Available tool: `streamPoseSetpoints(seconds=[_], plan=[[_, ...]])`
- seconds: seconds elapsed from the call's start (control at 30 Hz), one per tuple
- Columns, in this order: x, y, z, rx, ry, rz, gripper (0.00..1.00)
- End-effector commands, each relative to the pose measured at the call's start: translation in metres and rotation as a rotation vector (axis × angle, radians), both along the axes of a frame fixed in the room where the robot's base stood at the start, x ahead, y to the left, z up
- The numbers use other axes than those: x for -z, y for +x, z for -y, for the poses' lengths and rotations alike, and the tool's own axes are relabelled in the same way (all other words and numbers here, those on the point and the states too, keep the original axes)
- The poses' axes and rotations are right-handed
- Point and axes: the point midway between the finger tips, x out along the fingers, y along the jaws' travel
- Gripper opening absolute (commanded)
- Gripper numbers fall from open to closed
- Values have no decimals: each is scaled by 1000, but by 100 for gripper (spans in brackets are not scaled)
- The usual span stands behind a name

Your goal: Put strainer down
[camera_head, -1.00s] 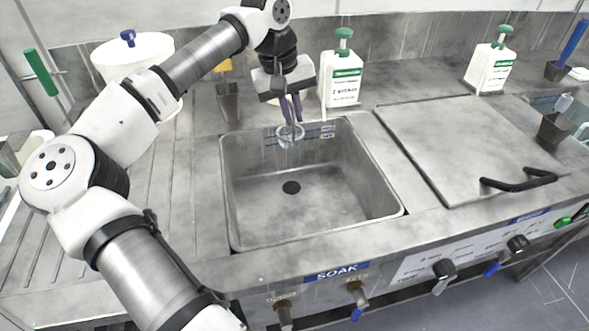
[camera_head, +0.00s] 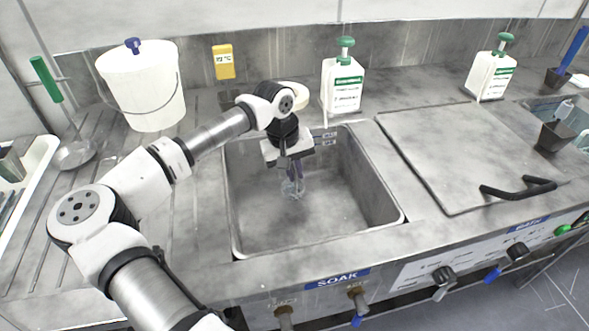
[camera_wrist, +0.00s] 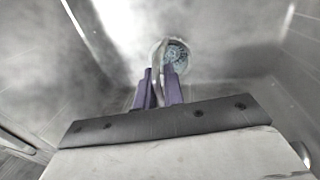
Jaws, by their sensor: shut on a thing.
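The strainer (camera_head: 292,188) is a small, pale, see-through round basket with a thin upright handle. My gripper (camera_head: 292,168) is shut on that handle and points down inside the SOAK sink (camera_head: 370,185). In the head view the strainer covers the spot of the drain, and I cannot tell whether it touches the basin floor. In the wrist view the strainer (camera_wrist: 175,54) shows just beyond the purple fingertips of my gripper (camera_wrist: 158,88), with its perforated base visible.
A covered basin (camera_head: 460,150) with a black handle is to the right. A green-handled ladle (camera_head: 72,153) lies left. The sink walls surround my gripper closely.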

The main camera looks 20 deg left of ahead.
Motion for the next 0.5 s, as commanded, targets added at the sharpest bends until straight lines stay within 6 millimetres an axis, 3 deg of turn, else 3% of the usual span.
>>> streamPoseSetpoints(seconds=[0.27, 0.3, 0.43, 0.5], plan=[[4, 0, 0, 0, 0, 0, 0], [2, 0, 0, 0, 0, 0, 15], [2, 0, 0, 0, 0, 0, 32], [2, 0, 0, 0, 0, 0, 32]])
